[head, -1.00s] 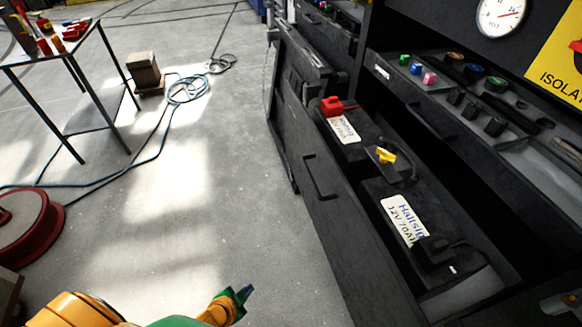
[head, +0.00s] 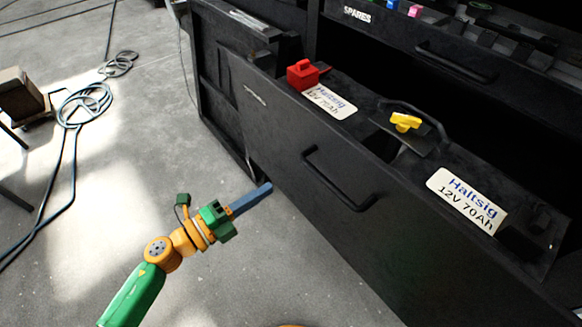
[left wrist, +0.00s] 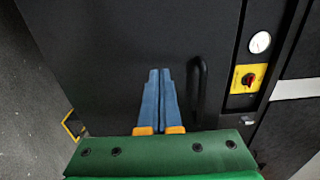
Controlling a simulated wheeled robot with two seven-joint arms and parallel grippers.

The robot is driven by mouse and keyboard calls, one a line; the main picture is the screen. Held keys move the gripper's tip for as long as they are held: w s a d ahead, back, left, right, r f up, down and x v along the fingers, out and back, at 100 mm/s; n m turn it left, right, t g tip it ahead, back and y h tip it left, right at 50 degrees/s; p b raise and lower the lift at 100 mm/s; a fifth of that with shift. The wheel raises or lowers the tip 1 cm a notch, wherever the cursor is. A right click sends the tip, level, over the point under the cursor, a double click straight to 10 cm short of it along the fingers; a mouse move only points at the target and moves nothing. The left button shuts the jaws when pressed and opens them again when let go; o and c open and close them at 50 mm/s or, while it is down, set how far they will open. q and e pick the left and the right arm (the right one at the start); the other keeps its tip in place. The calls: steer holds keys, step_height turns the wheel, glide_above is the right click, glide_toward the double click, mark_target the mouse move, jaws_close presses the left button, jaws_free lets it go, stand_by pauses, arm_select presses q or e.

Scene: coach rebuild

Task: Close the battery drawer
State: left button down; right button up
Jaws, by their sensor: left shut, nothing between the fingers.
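The black battery drawer (head: 330,205) stands pulled out from the cabinet, with a black bar handle (head: 338,180) on its front. The handle also shows in the left wrist view (left wrist: 198,90), just right of my fingers. Two black batteries with white labels sit in the drawer; one has a red terminal cap (head: 302,75), and a yellow knob (head: 405,122) lies between the labels. My left gripper (head: 268,187) is shut and empty, in front of the drawer face and left of the handle. In the left wrist view its blue fingers (left wrist: 158,100) are together, pointing at the drawer front. Contact cannot be told.
A spares drawer (head: 440,45) with coloured caps is above at right. A red rotary switch on a yellow plate (left wrist: 245,78) and a gauge (left wrist: 260,42) are on the cabinet. A hose (head: 75,110) lies on the floor at left.

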mark_target(296, 171)
arm_select(q)
steer(key=x, duration=0.9)
steer(key=shift+w, duration=0.2)
arm_select(e)
steer(key=shift+a+f, duration=0.1)
steer(key=shift+a, duration=0.1)
arm_select(q)
steer(key=shift+d, duration=0.15)
arm_select(e)
steer(key=shift+w, duration=0.1)
